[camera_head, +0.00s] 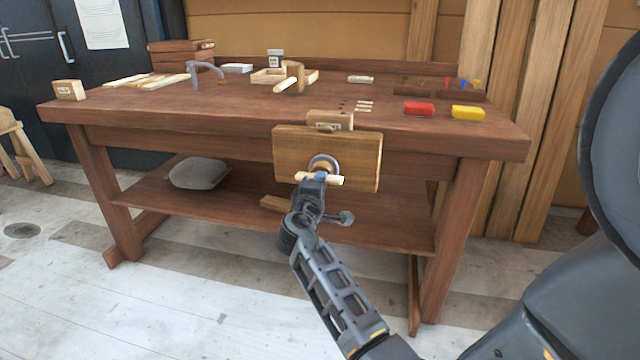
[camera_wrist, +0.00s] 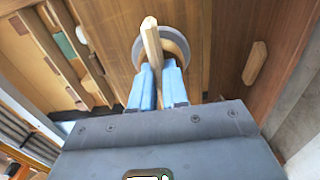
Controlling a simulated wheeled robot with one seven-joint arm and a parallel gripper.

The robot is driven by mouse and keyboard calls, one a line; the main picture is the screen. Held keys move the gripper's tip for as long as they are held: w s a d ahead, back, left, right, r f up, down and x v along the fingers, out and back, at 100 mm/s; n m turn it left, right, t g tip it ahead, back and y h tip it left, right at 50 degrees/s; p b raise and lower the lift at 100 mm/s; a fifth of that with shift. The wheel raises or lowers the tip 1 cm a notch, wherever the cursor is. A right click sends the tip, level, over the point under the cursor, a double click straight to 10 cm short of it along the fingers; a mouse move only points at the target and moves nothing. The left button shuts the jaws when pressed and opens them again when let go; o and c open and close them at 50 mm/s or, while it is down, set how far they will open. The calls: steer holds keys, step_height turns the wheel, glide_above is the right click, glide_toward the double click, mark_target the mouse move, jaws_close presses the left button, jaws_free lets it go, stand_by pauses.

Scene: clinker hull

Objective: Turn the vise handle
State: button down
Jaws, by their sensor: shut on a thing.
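The vise (camera_head: 360,157) is a wooden block on the front edge of the workbench, with a round metal collar (camera_head: 324,163) on its face. The vise handle (camera_head: 334,180) is a pale wooden bar in front of the collar, lying roughly level in the head view. My gripper (camera_head: 318,182) is at the handle, its fingers partly hidden there. In the wrist view, the blue fingers (camera_wrist: 158,82) are closed on the handle (camera_wrist: 151,40), which sticks out beyond them in front of the grey collar (camera_wrist: 178,42).
A lower shelf (camera_head: 380,228) holds a grey sack (camera_head: 198,173). The floor in front is clear.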

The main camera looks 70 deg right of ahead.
steer(key=c, duration=1.1)
jaws_free()
steer(key=shift+c, duration=0.2)
steer(key=a, duration=0.8)
steer(key=shift+s, duration=0.4)
